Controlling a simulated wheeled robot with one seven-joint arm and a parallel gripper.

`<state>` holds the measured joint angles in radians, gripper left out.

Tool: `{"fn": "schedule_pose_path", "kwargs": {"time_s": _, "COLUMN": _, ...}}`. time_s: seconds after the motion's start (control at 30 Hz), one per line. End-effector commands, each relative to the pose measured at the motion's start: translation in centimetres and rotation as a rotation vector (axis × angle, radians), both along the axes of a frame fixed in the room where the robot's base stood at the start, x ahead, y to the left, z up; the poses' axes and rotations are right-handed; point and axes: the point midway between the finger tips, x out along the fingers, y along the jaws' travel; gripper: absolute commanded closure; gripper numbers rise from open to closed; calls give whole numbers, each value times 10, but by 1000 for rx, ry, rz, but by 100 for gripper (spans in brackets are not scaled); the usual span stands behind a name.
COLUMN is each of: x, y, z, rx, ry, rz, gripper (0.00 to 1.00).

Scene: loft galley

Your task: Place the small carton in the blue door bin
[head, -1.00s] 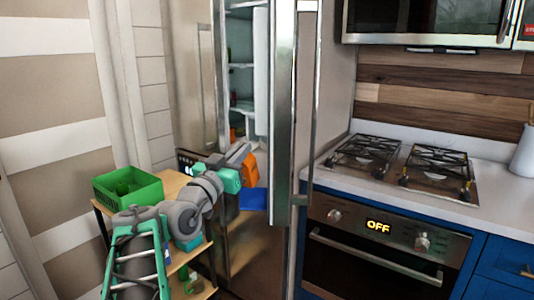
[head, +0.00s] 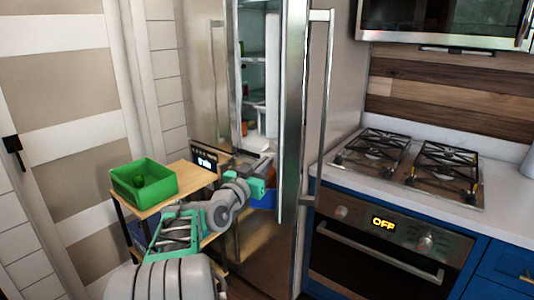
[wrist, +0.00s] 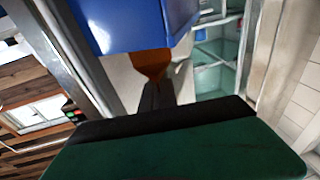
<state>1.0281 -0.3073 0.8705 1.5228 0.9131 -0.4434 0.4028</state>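The blue door bin (head: 263,199) is on the inner side of the open fridge door, partly hidden by my gripper. It fills the top of the wrist view (wrist: 135,25). My gripper (head: 268,178) is at the fridge opening, just above and beside the bin in the head view. An orange-brown piece (wrist: 150,62) shows at its end, close to the bin's lower edge in the wrist view; I cannot tell whether this is the small carton or a fingertip. No carton is clearly visible. The finger gap is hidden.
The fridge door (head: 292,110) stands open to the right of my arm. Shelves (head: 255,95) show inside. A green crate (head: 150,192) sits on a wooden cart (head: 190,180) at left. The stove (head: 410,165) and oven are at right.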

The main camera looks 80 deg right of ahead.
Motion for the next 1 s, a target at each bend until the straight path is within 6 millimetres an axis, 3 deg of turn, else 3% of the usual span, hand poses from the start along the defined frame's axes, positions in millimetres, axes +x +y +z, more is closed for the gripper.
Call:
{"fn": "schedule_pose_path", "kwargs": {"time_s": 0.03, "x": -1, "y": -2, "z": 12, "rx": 17, "ry": -5, "rz": -1, "gripper": 100}}
{"fn": "schedule_pose_path", "kwargs": {"time_s": 0.27, "x": -2, "y": -10, "z": 15, "rx": 112, "ry": -31, "rz": -3, "gripper": 100}}
{"fn": "schedule_pose_path", "kwargs": {"time_s": 0.37, "x": -2, "y": -12, "z": 12, "rx": 149, "ry": -40, "rz": -2, "gripper": 100}}
{"fn": "schedule_pose_path", "kwargs": {"time_s": 0.4, "x": -4, "y": -12, "z": -5, "rx": 152, "ry": -38, "rz": -4, "gripper": 100}}
{"fn": "schedule_pose_path", "kwargs": {"time_s": 0.47, "x": -5, "y": -13, "z": -12, "rx": 150, "ry": -39, "rz": -7, "gripper": 100}}
{"fn": "schedule_pose_path", "kwargs": {"time_s": 0.87, "x": -6, "y": -13, "z": -16, "rx": 144, "ry": -41, "rz": -8, "gripper": 100}}
{"fn": "schedule_pose_path", "kwargs": {"time_s": 1.0, "x": -6, "y": -13, "z": -16, "rx": 146, "ry": -41, "rz": -8, "gripper": 87}}
